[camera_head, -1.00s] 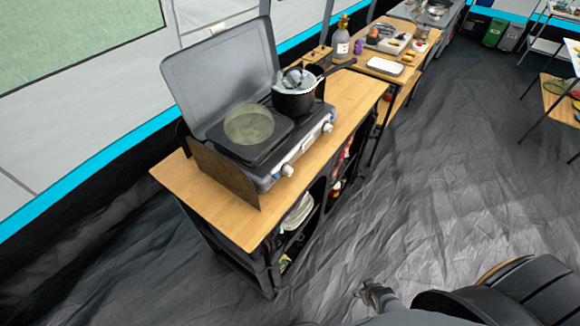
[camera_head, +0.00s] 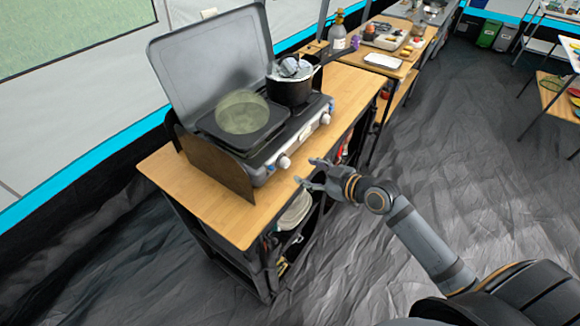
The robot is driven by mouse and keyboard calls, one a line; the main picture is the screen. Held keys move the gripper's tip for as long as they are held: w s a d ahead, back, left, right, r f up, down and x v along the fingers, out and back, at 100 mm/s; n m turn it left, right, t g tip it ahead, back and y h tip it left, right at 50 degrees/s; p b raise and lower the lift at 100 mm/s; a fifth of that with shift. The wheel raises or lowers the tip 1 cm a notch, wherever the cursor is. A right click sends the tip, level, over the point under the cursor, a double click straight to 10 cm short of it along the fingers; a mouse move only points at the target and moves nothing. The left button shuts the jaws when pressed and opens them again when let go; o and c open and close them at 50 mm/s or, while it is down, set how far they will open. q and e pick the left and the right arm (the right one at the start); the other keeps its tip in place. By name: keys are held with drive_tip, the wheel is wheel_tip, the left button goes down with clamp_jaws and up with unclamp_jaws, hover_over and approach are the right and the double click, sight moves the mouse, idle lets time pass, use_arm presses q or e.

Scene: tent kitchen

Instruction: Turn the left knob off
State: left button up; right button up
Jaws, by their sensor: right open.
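A two-burner camping stove (camera_head: 262,166) with its grey lid (camera_head: 210,62) raised stands on a wooden-topped cabinet. Its left knob (camera_head: 283,162) is a white dial on the front panel, near the left end. The right knob (camera_head: 325,118) sits farther along the same panel. My right gripper (camera_head: 307,172) is open and empty, in front of the stove and near the counter's front edge, a little to the right of the left knob and apart from it. My left gripper is not in view.
A brown side panel (camera_head: 215,168) flanks the stove's left end. The wooden counter (camera_head: 205,205) is bare at the near left.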

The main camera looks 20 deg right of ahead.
sight(288, 165)
drive_tip(key=x, duration=0.8)
drive_tip(key=shift+w+a+p, duration=0.1)
drive_tip(key=shift+a+p, duration=0.05)
drive_tip(key=shift+p, duration=0.2)
drive_tip(key=shift+c, duration=0.3)
clamp_jaws()
